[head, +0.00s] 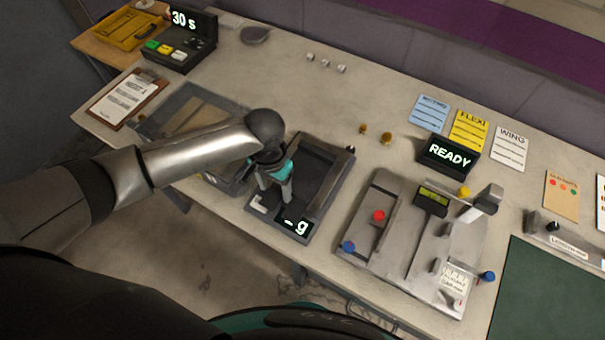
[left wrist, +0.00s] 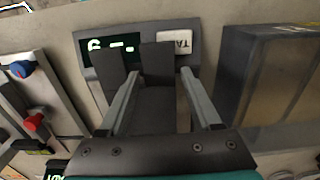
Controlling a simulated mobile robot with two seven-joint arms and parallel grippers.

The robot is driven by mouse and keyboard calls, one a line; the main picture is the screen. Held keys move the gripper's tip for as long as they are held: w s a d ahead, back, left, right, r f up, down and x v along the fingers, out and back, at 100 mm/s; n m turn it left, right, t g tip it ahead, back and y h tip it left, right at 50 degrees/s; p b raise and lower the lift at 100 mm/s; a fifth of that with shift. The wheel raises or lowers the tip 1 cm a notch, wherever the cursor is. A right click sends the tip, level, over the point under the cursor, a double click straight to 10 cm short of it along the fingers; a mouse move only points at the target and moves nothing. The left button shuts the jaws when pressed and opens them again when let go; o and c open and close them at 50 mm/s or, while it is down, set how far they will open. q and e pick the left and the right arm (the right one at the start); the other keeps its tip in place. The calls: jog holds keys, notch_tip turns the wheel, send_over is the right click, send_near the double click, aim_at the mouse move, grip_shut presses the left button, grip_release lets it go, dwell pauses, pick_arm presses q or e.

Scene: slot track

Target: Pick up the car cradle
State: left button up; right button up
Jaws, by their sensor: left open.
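My left gripper (head: 275,192) reaches down over the scale (head: 329,192), whose lit display reads "g" at its front edge. In the left wrist view my left gripper (left wrist: 160,72) is open, its two pale fingers spread above the scale. A dark grey piece with upright blocks (left wrist: 158,64) shows between and beside the fingertips; it looks like the car cradle, but dark on dark its outline is hard to tell. I cannot tell whether the fingers touch it. My right gripper is not in view.
A transparent-sided bin (head: 190,97) stands left of the scale. A grey fixture (head: 385,245) with red and blue knobs stands to the right. A READY display (head: 449,155), small brass weights (head: 386,138) and a timer (head: 182,45) stand further back. The bench behind the scale is mostly clear.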

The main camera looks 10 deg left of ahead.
pick_arm(q)
grip_shut()
dwell(0.3)
